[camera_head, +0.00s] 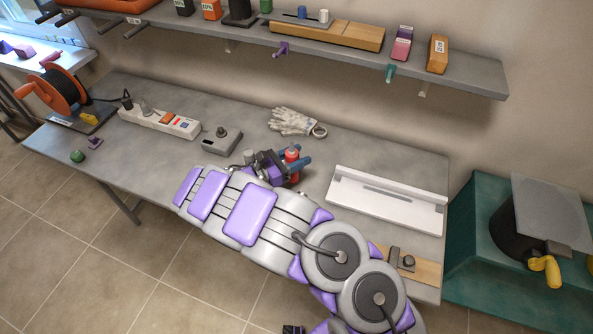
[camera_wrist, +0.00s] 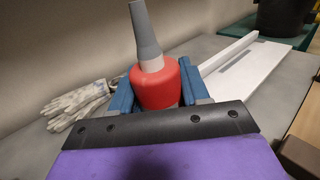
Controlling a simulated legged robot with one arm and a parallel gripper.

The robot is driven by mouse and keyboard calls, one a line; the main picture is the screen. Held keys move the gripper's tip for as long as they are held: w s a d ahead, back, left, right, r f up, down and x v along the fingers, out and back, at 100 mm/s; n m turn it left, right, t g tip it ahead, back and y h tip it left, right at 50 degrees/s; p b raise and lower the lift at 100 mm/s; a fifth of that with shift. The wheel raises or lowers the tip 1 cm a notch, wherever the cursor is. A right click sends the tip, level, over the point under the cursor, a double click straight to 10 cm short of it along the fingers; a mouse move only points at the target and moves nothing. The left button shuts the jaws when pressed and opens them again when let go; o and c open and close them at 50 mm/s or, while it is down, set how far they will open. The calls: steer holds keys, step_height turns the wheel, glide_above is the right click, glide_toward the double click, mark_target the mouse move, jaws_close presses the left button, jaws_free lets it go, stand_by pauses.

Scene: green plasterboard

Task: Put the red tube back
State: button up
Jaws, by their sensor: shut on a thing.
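The red tube (camera_head: 292,154) has a red body and a grey tapered nozzle that points up. It is upright between the blue fingers of my gripper (camera_head: 293,164), over the middle of the grey workbench (camera_head: 245,180). In the wrist view the red tube (camera_wrist: 155,85) stands between the two fingers of my gripper (camera_wrist: 158,95), which are shut on it. Its lower end is hidden behind the gripper's black plate, so I cannot tell whether it touches the bench.
White gloves (camera_head: 293,122) lie behind the gripper. A white tray-like holder (camera_head: 385,203) is to the right. A power strip (camera_head: 160,122), a grey switch box (camera_head: 222,140) and a cable reel (camera_head: 62,92) are to the left. A loaded shelf (camera_head: 460,76) hangs above.

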steer(key=f, duration=0.1)
steer(key=d+f, duration=0.1)
steer(key=d+f+b, duration=0.1)
steer(key=shift+d+f, duration=0.25)
steer(key=shift+f, duration=0.45)
steer(key=shift+a, duration=0.35)
steer(key=o, duration=0.7)
steer(key=shift+a, duration=0.35)
steer(key=shift+o, duration=0.9)
steer(key=shift+a, duration=0.2)
steer(key=shift+o, duration=1.4)
steer(key=shift+d, duration=0.75)
steer(key=p+v, duration=0.2)
steer(key=v, duration=1)
steer(key=shift+w+a, duration=0.1)
steer(key=shift+a, duration=0.35)
